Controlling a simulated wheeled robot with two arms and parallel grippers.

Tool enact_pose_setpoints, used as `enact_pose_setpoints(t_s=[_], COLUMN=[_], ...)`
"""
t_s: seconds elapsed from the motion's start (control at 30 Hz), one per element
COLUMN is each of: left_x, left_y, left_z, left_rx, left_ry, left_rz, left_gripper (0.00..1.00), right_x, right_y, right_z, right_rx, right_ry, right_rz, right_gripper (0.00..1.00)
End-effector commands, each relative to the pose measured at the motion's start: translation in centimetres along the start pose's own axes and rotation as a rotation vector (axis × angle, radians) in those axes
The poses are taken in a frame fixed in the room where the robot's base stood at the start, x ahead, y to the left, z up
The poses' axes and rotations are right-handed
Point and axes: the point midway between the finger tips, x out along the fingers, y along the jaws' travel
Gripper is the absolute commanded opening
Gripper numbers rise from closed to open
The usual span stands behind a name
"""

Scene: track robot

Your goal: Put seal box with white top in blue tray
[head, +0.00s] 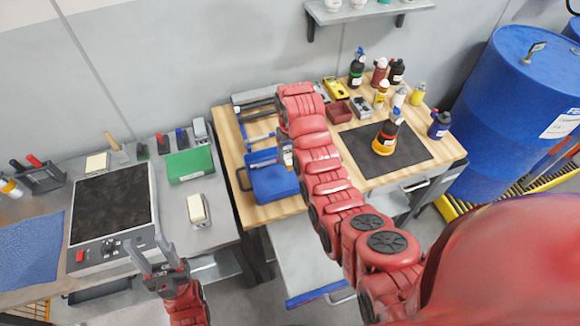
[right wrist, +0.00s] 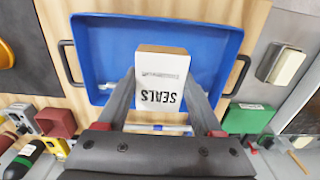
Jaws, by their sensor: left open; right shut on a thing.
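The seal box (right wrist: 160,82), with a white top lettered "SEALS" and a brown cardboard side, is between the fingers of my right gripper (right wrist: 160,90). In the right wrist view it appears over the blue tray (right wrist: 105,45), within its rim; I cannot tell whether it touches the tray floor. The tray has dark handles at both ends and lies on the wooden table's left part in the head view (head: 275,185). There my right arm hides part of it and most of the box. My left gripper (head: 151,252) is open and empty at the grey bench's front edge.
The wooden table also holds a black mat (head: 365,155) with an orange-and-black bottle, several other bottles and a red bin (head: 339,112). A green box (head: 190,165) and a cream-topped block (head: 198,209) sit on the grey bench left of the tray.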

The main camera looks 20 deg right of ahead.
Motion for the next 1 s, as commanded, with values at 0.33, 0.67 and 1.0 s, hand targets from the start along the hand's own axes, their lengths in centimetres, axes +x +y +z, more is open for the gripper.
enact_pose_setpoints(t_s=[0.33, 0.67, 1.0], left_x=[-2.6, -1.5, -0.2], left_y=[0.1, 0.1, 0.0], left_z=[0.4, 0.2, 0.0], left_rx=[0.000, 0.000, 0.000], left_ry=[0.000, 0.000, 0.000], left_rz=[0.000, 0.000, 0.000], left_gripper=[0.48, 0.48, 0.48], right_x=[4.0, 7.6, 10.7], right_y=[0.7, 0.7, 0.7], right_z=[1.2, 1.3, 1.3], right_rx=[-0.004, -0.004, -0.004], right_ry=[-0.001, -0.005, -0.003], right_rz=[-0.001, -0.003, -0.003], right_gripper=[0.11, 0.11, 0.11])
